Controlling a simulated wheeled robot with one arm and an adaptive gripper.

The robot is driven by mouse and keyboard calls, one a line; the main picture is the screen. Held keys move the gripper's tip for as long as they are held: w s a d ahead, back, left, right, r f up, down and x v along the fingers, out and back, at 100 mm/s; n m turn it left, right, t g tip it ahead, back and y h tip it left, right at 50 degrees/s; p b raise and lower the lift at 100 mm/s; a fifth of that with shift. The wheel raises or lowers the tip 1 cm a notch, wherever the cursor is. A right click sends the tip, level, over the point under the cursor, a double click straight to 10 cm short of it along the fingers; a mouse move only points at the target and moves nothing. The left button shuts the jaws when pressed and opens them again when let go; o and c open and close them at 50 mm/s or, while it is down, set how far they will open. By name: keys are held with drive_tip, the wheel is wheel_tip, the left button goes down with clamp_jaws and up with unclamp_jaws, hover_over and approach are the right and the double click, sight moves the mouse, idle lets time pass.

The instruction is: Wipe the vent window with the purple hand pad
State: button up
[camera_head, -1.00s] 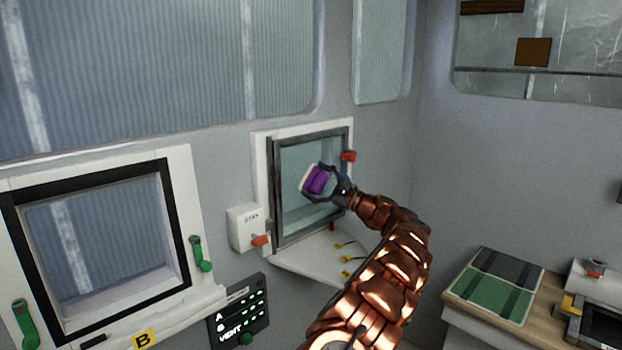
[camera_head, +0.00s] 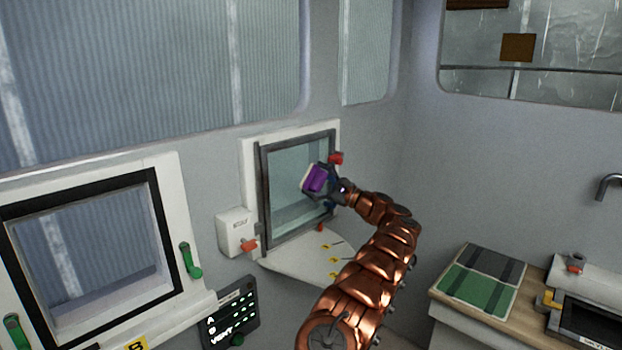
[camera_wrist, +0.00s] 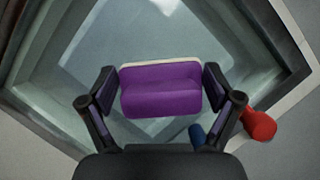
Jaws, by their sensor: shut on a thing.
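The vent window (camera_head: 290,210) is a small glass pane in a dark grey frame with a white surround, at the middle of the head view. Its glass (camera_wrist: 70,85) fills much of the wrist view. My gripper (camera_head: 322,184) is in front of the right part of the pane. In the wrist view, my gripper (camera_wrist: 160,92) is shut on the sides of the purple hand pad (camera_wrist: 160,88). The pad (camera_head: 316,179) has a pale face turned toward the glass. I cannot tell whether the pad touches the glass.
Red latches stand at the window's right (camera_head: 336,158) and lower left (camera_head: 250,244). A white box (camera_head: 233,228) is left of the frame. A white ledge (camera_head: 300,265) with yellow-tagged items lies below. A window with green handles (camera_head: 90,250) is at left; a counter is at right.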

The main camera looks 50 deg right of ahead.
drive_tip(key=shift+d, duration=0.1)
drive_tip(key=shift+s+b, duration=0.5)
drive_tip(key=shift+s, duration=0.4)
drive_tip(key=s+b, duration=0.1)
drive_tip(key=s, duration=0.3)
drive_tip(key=shift+s, duration=0.15)
drive_tip(key=shift+s, duration=0.1)
drive_tip(key=s, duration=0.2)
drive_tip(key=shift+s+b, duration=0.4)
idle(0.3)
